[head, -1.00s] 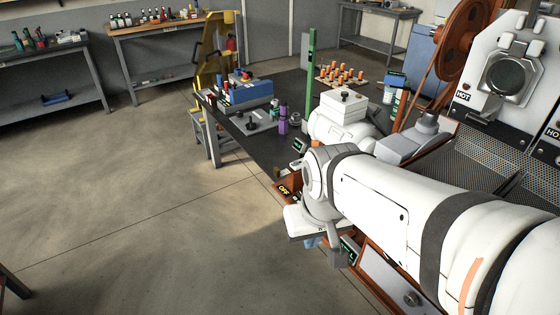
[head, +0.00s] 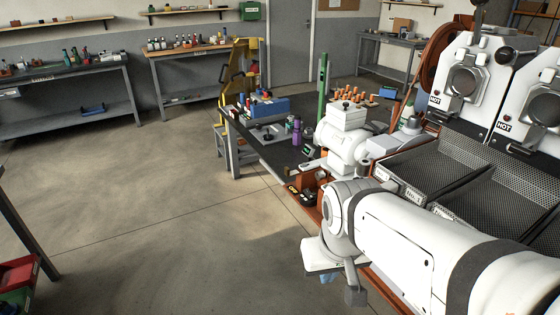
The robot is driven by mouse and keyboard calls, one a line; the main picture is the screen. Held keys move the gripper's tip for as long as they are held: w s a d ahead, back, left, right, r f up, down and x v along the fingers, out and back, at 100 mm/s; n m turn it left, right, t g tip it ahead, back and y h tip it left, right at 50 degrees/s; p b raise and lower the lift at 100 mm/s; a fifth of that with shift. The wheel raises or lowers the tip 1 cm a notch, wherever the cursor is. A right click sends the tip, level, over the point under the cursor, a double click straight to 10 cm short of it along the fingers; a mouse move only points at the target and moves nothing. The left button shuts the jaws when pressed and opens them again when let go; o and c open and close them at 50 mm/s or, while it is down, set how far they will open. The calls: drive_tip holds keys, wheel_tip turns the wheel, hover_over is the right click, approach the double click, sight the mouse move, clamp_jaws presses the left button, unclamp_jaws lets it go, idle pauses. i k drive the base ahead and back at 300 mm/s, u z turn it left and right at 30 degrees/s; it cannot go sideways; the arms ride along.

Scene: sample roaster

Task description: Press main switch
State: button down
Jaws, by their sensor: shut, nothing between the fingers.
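My arm reaches in from the lower right of the head view. My gripper (head: 355,295) hangs below the arm's left end. It looks shut and empty, but only a narrow grey part of it shows. A switch panel (head: 292,188) with a black and yellow label sits on the red-brown frame, just above and left of the arm's end. My gripper is lower in the picture, apart from the panel. The switch itself is too small to make out, and the arm hides part of the frame below.
A white machine (head: 345,117) stands behind my arm. The roaster's perforated trays (head: 465,150) and round hatches are at the right. A dark table (head: 275,157) with tools stands behind the panel. The floor (head: 150,220) at the left is clear, with a red bin (head: 18,272) at the edge.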

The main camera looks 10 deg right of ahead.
sight(306, 191)
drive_tip(key=u, duration=1.75)
drive_tip(key=i, duration=1.15)
drive_tip(key=z, duration=2.35)
drive_tip(key=i, duration=1)
